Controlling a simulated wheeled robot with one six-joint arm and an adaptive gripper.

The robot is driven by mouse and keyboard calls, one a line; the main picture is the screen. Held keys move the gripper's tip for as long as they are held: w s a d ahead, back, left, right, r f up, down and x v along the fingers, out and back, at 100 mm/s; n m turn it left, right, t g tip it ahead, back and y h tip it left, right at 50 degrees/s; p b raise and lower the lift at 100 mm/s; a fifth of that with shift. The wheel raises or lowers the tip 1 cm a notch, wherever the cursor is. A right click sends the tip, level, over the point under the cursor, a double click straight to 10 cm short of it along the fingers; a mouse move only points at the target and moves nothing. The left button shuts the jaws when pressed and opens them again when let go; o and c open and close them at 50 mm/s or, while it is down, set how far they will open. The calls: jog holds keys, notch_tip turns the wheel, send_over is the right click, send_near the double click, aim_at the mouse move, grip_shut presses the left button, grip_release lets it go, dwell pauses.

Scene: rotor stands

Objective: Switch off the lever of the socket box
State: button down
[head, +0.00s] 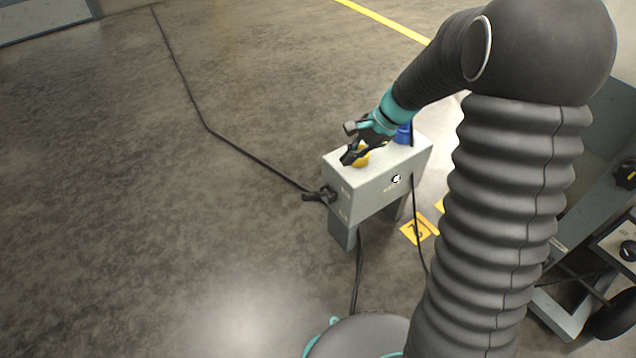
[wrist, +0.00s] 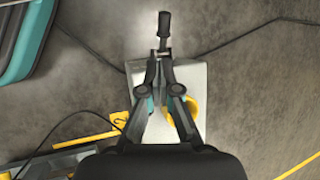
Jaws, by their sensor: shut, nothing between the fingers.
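The socket box (head: 375,185) is a pale grey box on legs standing on the floor, with a yellow socket (head: 361,158) and a blue socket (head: 403,134) on top. Its black lever (head: 317,196) sticks out from the left end face. In the wrist view the lever (wrist: 164,28) points up beyond the box's far edge. My gripper (head: 347,159) is over the box top by the yellow socket. In the wrist view my gripper (wrist: 160,57) has its fingertips together, near the lever's base. I cannot tell whether they touch it. The box top (wrist: 196,76) is partly hidden.
A black cable (head: 208,129) runs over the floor to the box's left end. Other cables hang at the front and right. A grey cart (head: 568,300) with a wheel stands at right. The floor at left is clear apart from the cable.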

aim_at(312, 194)
jog(key=shift+w+a+f+m, duration=0.1)
jog(key=shift+w+f+m, duration=0.1)
jog(key=shift+w+f, duration=0.3)
jog(key=shift+w+a+f+m, duration=0.1)
jog(key=shift+w+f+m, duration=0.15)
jog(key=shift+f, duration=0.45)
jog(key=b+x, duration=0.1)
jog(key=x, duration=1.3)
jog(key=shift+s+a+r+b, duration=0.1)
jog(key=shift+s+a+b, duration=0.1)
jog(key=shift+b, duration=0.2)
